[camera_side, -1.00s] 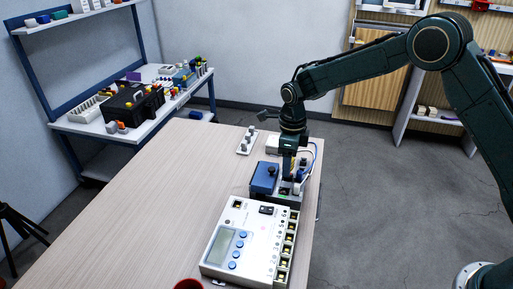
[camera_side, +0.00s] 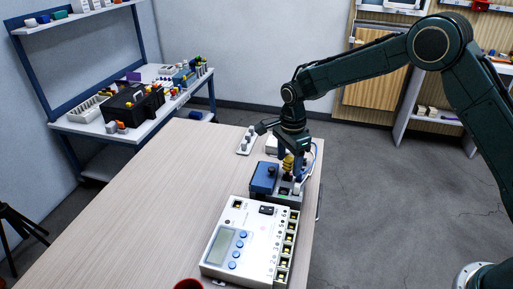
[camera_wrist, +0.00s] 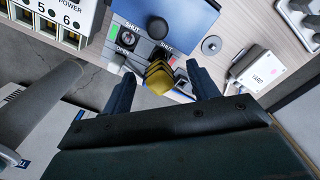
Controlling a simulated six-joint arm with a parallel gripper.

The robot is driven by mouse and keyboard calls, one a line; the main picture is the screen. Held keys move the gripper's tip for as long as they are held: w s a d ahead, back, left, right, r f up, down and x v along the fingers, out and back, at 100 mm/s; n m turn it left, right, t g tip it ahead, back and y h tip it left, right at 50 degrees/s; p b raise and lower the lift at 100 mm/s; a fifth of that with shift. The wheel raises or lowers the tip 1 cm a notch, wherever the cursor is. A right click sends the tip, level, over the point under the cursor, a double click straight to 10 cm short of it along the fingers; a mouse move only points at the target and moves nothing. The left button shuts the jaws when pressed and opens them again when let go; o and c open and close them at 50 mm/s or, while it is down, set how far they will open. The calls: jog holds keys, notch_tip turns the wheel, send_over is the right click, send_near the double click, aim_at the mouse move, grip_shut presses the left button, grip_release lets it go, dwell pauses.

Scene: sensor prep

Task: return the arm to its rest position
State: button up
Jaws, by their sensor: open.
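My gripper (camera_side: 290,164) is open above the blue-topped box on the table, pointing down. In the wrist view its two dark fingers (camera_wrist: 160,75) stand apart on either side of a yellow ribbed piece (camera_wrist: 158,78). There are visible gaps between the fingers and this piece. The yellow piece (camera_side: 288,161) also shows between the fingers in the side view, at the box's right side. The blue-topped box (camera_side: 264,178) has a dark round knob and labels reading SHUT and OPEN. My arm is bent, reaching out from the right.
A white meter box (camera_side: 255,222) with a screen and sockets stands in front. A knobbed white strip (camera_side: 246,141) and a small white box (camera_wrist: 263,70) lie behind. The table's left side (camera_side: 150,220) is clear. A crowded bench (camera_side: 135,110) stands back left.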

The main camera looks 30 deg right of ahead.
jog(key=n, duration=0.5)
jog(key=shift+c, duration=0.2)
grip_shut()
jog(key=shift+m, duration=2.3)
jog(key=m, duration=0.9)
jog(key=shift+m, duration=2.5)
